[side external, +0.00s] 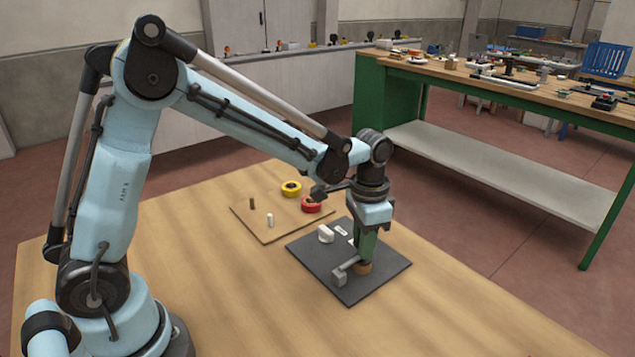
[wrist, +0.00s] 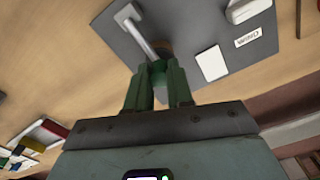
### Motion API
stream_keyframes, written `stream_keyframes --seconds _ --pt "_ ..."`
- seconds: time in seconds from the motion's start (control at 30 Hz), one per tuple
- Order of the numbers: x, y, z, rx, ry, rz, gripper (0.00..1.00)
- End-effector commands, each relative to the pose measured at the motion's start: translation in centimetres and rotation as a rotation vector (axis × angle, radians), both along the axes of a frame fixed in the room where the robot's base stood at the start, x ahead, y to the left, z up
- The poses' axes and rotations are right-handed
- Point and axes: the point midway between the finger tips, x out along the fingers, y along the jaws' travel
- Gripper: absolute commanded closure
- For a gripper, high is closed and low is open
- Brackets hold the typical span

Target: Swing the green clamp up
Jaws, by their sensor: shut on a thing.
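The clamp shows as a pale grey bar with a square block at its end (side external: 341,275), low over a dark grey plate (side external: 305,248). In the wrist view the bar (wrist: 139,33) runs from the block to between my fingertips. A round tan piece (side external: 363,268) sits under my fingertips. My gripper (side external: 362,257) points down over the plate's right part and is shut on the clamp's near end. In the wrist view my gripper's green fingers (wrist: 158,72) close together there. They hide the gripped part, and its green cannot be told from theirs.
On the plate are a white rounded block (side external: 325,233), a white card (wrist: 212,63) and a small label (wrist: 247,39). A brown board (side external: 262,234) behind left holds small pegs, with yellow (side external: 291,188) and red (side external: 311,204) rings near its back edge. The table's front is clear.

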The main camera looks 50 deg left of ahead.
Motion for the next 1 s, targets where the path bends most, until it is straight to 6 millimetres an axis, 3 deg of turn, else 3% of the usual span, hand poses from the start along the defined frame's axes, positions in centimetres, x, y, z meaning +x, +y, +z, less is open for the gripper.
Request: stream_keyframes --seconds 0.47,1.0 --pt "-0.4 0.0 0.5 0.001 -0.073 -0.001 1.00" --pt "-2.9 0.0 2.6 -0.001 -0.528 -0.003 1.00"
